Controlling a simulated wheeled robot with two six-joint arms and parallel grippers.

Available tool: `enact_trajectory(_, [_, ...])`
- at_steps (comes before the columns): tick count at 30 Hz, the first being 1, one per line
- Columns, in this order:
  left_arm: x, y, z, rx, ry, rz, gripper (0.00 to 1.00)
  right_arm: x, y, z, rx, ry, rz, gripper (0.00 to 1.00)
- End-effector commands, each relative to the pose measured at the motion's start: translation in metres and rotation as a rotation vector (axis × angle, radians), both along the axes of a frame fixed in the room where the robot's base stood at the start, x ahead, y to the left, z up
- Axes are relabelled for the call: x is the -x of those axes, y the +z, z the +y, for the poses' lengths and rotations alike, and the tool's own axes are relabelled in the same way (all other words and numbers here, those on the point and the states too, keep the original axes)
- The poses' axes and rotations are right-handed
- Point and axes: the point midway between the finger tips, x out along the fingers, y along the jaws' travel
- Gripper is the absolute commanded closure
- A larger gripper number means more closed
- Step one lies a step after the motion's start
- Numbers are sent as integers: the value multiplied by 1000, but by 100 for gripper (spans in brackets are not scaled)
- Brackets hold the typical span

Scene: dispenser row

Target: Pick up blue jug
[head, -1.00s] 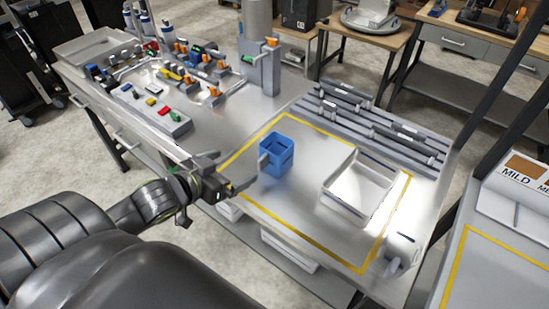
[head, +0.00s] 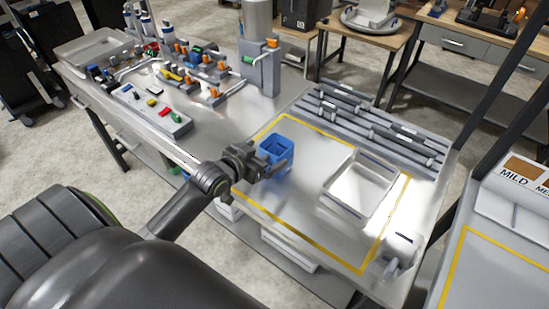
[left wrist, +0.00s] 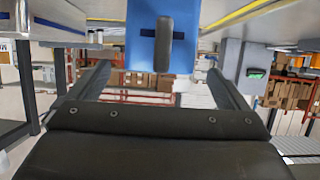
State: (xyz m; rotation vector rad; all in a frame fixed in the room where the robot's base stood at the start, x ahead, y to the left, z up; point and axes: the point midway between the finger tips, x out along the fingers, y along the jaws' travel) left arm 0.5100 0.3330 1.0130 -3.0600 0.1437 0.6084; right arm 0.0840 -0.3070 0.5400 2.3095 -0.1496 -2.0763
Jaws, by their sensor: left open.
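The blue jug (head: 281,145) stands upright on the metal table, inside the yellow outline near its left corner. My left gripper (head: 276,164) is open at the jug's near side and hides its lower front in the head view. In the left wrist view the jug's blue wall (left wrist: 142,52) hangs from the top, so that picture looks upside down. The jug's dark grey handle (left wrist: 164,44) points at the camera. It lies between the two open fingers (left wrist: 159,72), with gaps on both sides. My right gripper is not in view.
An open white tray (head: 333,200) sits to the right of the jug. Grey rails (head: 385,128) lie behind, and a small pale container (head: 400,254) stands at the table's front right corner. A fixture with orange and coloured parts (head: 200,75) fills the table's left side.

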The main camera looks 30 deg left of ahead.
Motion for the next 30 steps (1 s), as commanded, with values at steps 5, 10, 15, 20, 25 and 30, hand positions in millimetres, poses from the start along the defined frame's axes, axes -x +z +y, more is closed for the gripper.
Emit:
enact_trajectory(5, [-20, -10, -3, 3, 1, -1, 2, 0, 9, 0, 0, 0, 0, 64])
enact_trajectory(10, [-33, -16, -4, 2, 1, -1, 2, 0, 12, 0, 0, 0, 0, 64])
enact_trajectory(15, [-35, -18, -4, 1, 1, -1, 2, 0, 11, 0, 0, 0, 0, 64])
enact_trajectory(20, [-35, -18, -4, 1, 1, -1, 6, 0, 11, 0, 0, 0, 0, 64])
enact_trajectory(25, [-34, -18, -4, 1, 1, -1, 28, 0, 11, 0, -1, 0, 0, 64])
enact_trajectory(30, [-34, -18, -4, 1, 1, 0, 50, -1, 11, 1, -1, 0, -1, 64])
